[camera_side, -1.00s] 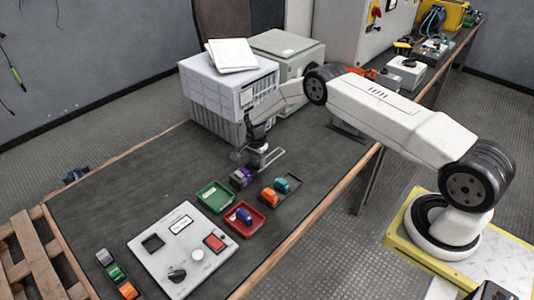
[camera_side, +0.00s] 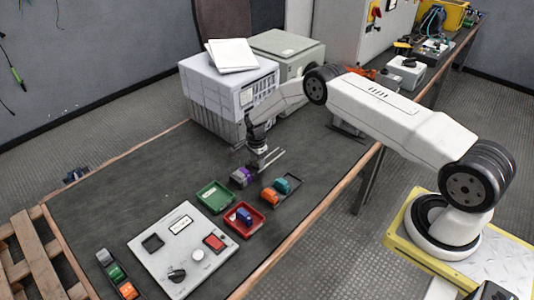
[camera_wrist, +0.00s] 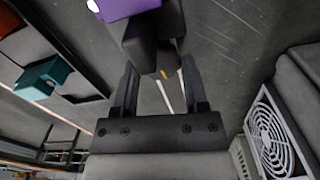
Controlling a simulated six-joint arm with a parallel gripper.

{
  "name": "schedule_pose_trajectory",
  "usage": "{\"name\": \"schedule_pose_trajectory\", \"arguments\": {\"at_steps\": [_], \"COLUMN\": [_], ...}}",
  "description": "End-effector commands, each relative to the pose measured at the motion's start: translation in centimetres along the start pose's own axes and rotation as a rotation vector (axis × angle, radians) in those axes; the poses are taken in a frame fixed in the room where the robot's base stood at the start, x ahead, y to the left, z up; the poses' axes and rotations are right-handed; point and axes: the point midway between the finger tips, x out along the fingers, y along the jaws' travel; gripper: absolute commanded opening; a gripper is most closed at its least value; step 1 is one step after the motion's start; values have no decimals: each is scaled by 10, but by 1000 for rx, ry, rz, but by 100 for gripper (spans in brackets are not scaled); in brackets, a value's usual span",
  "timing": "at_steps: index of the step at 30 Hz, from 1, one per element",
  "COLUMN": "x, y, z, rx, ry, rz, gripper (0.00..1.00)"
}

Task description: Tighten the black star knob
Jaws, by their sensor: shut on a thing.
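My gripper (camera_side: 256,160) is low over the middle of the dark table. It is shut on a purple and dark block (camera_side: 240,177). The wrist view shows the block (camera_wrist: 150,40) at the fingertips, its dark part between them and its purple part beyond. A black knob (camera_side: 177,275) sits at the front of a pale grey panel (camera_side: 150,262), well away from my gripper. It is too small to tell whether it is star-shaped. The panel also has a white round button (camera_side: 198,254), a red switch (camera_side: 214,242) and a dark square recess (camera_side: 153,242).
A green tray (camera_side: 214,197) and a red tray (camera_side: 234,228) with a blue block lie between gripper and panel. A rack (camera_side: 290,196) holds orange and teal blocks. Another rack (camera_side: 107,260) stands left of the panel. A grey cabinet (camera_side: 215,85) stands behind my gripper.

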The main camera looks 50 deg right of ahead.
Motion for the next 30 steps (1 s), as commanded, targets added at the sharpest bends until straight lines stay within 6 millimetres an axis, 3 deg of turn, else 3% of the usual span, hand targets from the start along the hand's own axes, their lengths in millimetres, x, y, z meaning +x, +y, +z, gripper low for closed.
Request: {"name": "schedule_pose_trajectory", "arguments": {"at_steps": [22,23,24,30], "x": [0,0,0,0], "y": [0,0,0,0], "z": [0,0,0,0], "rx": [146,146,146,145], "ry": [0,0,0,0], "rz": [0,0,0,0], "gripper": [0,66,78,78]}}
